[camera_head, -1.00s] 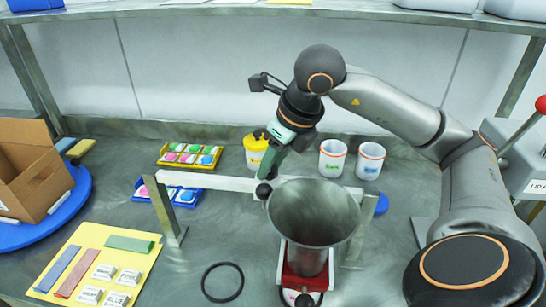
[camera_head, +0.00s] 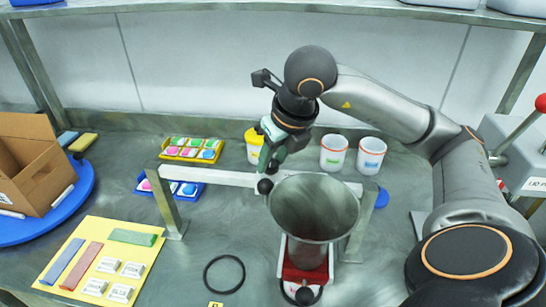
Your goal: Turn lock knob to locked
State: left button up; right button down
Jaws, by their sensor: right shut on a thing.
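A grey steel drum (camera_head: 314,215) hangs with its open mouth up at a light grey crossbar (camera_head: 220,178). A round black knob (camera_head: 265,187) sits on the bar at the left of the drum's rim; I take it as the lock knob. My right gripper (camera_head: 267,170) points down from above and is shut on this knob, with its fingers largely hidden by the gripper body. I cannot read any lock mark or the knob's angle. My left gripper is not in view.
Below the drum is a red and white base (camera_head: 305,262) with a black knob (camera_head: 304,296). A black ring (camera_head: 224,275) lies to its left. A yellow mat (camera_head: 70,283) and an open cardboard box (camera_head: 32,165) are left.

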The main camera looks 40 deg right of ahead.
jog(key=shift+c, duration=2.3)
grip_release()
jog(key=p+v, duration=0.3)
jog(key=v, duration=0.9)
jog(key=shift+r+p, duration=0.3)
jog(key=shift+p, duration=0.1)
